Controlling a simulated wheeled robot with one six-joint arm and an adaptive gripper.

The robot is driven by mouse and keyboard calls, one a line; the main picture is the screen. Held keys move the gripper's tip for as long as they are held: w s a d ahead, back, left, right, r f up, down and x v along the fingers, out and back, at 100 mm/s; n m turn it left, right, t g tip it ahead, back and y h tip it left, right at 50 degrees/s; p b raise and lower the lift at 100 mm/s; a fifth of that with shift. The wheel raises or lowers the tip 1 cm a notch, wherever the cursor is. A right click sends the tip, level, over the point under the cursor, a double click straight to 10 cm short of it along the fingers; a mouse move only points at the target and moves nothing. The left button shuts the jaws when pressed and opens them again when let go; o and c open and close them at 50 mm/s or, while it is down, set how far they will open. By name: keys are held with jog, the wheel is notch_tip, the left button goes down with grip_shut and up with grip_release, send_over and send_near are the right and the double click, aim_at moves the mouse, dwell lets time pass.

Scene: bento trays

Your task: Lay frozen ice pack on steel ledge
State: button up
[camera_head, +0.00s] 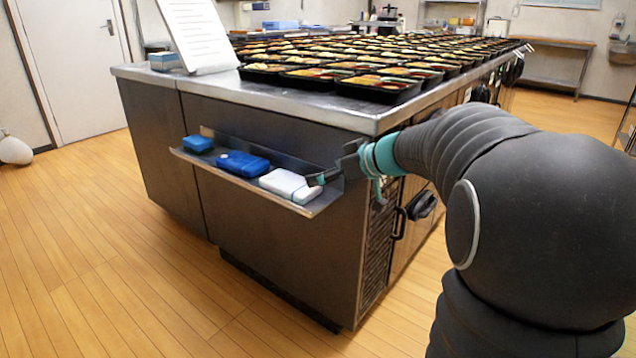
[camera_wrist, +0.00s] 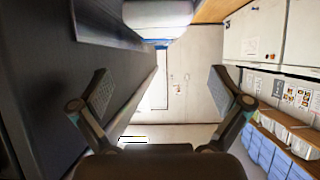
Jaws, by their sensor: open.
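The steel ledge (camera_head: 246,183) is a narrow shelf on the side of the steel counter. A white block-like pack (camera_head: 289,185) lies flat at its right end. A blue pack (camera_head: 242,164) lies left of it. I cannot tell from looks alone which one is the frozen ice pack. My gripper (camera_head: 335,176) is at the ledge's right end, beside the white pack; one finger overlaps the pack's right edge in this view. In the wrist view my gripper (camera_wrist: 162,88) is open with nothing between its fingers, and the white pack (camera_wrist: 157,13) shows at the top, beyond the fingertips.
A smaller blue box (camera_head: 198,144) sits at the ledge's left end. Many filled black bento trays (camera_head: 378,87) cover the counter top (camera_head: 250,92). A white sheet stands at the counter's left. The wooden floor (camera_head: 120,270) in front is clear.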

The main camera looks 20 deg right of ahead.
jog(key=s+a+f+m+g+h, duration=0.2)
jog(key=s+a+f, duration=0.15)
jog(key=s, duration=0.75)
jog(key=s+a+f+m+g+h, duration=0.2)
jog(key=s+a, duration=0.3)
jog(key=s, duration=0.6)
jog(key=s+d+f+m+h, duration=0.1)
jog(key=s, duration=0.4)
jog(key=s+d+f+m+h, duration=0.1)
jog(key=s+f+m+h, duration=0.1)
jog(key=s, duration=0.3)
jog(key=shift+d+f, duration=0.25)
